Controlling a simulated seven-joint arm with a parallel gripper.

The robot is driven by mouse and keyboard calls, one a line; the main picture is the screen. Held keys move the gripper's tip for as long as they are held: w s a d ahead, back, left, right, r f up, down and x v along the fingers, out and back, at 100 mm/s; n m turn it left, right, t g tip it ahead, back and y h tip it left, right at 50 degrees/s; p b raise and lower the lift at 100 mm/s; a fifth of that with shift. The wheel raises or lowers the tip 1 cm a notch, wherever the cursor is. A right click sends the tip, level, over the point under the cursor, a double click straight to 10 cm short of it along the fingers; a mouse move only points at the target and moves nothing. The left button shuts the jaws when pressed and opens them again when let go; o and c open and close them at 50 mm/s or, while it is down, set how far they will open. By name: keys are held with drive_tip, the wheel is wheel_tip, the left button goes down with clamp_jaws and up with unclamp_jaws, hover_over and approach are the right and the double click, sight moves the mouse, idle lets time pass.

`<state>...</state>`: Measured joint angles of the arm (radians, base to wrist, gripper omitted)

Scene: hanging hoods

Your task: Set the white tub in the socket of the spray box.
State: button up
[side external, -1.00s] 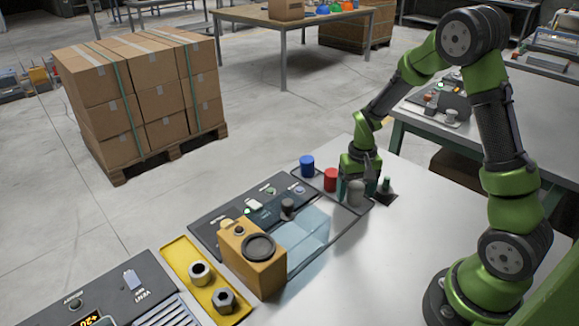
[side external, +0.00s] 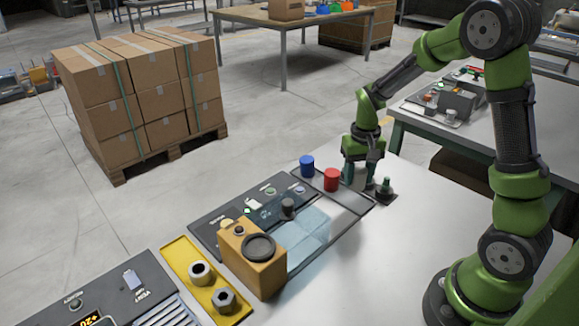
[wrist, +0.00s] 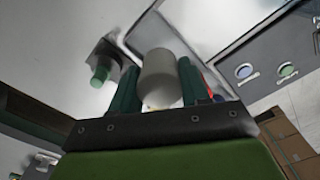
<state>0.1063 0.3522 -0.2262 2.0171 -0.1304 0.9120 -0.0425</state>
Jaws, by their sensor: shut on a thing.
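My gripper (side external: 361,178) is shut on the white tub (wrist: 160,78), which looks pale grey and sits between the two dark green fingers in the wrist view. In the side view, the gripper is above the far end of the dark-edged strip, and the tub is hard to make out between the fingers. A clear bluish box (side external: 308,232) stands on the bench nearer the camera, away from my gripper. A dark grey round piece (side external: 288,206) shows at its back. I cannot make out a socket in it for certain.
Red (side external: 331,180) and blue (side external: 307,166) cylinders stand left of my gripper. A green-knobbed piece (side external: 384,187) is close on its right. An orange box with a dark ring (side external: 258,247) and a yellow tray (side external: 182,253) stand nearer the camera. The bench's right part is clear.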

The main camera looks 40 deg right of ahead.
sight(359, 169)
wheel_tip(359, 169, up, 18)
drive_tip(key=a+n, duration=0.9)
drive_tip(key=a, duration=2.4)
drive_tip(key=shift+s+f, duration=0.2)
drive_tip(key=shift+f, duration=2.6)
drive_tip(key=shift+s+f, duration=0.15)
drive_tip(key=shift+f, duration=2.65)
drive_tip(key=shift+f, duration=0.85)
drive_tip(key=o, duration=1.6)
drive_tip(key=shift+o, duration=0.2)
